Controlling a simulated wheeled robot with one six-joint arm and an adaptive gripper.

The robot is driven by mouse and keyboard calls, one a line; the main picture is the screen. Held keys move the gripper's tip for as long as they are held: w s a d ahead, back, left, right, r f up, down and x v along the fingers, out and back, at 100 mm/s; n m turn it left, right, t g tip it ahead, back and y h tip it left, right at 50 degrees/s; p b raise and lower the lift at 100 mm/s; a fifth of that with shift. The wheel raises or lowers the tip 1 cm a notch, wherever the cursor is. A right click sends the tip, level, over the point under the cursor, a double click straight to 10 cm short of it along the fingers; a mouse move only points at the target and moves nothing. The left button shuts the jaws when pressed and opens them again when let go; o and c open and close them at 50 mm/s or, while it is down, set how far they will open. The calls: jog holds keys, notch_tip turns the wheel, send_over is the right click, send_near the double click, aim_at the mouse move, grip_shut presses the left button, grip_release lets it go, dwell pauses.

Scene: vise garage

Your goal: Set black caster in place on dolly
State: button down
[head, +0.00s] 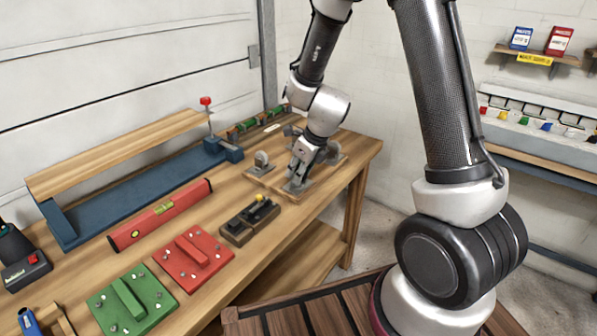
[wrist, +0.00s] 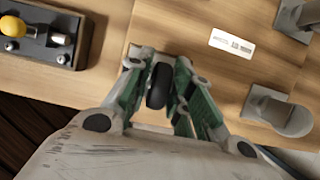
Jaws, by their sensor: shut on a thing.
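My gripper (head: 297,180) is over the near corner of a wooden dolly (wrist: 207,82) that lies wheels-up on the bench. In the wrist view its green-padded fingers (wrist: 160,90) are shut on either side of a black caster wheel (wrist: 159,85). The fingers hide most of this caster's bracket and plate, so I cannot tell whether it sits flush on the board. Grey casters stand on the dolly: one at the left (head: 262,160), and two in the wrist view, one at the upper right (wrist: 293,18) and one at the right (wrist: 280,110).
A dark block with a yellow knob (head: 250,218) lies close to the dolly. Red (head: 195,258) and green (head: 131,300) plates, a red level (head: 160,214) and a blue clamp frame (head: 130,202) fill the left of the bench. The bench's front edge (head: 330,185) is close by.

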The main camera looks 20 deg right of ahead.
dwell(0.3)
jog(key=c, duration=0.9)
grip_release()
jog(key=shift+r, duration=3.45)
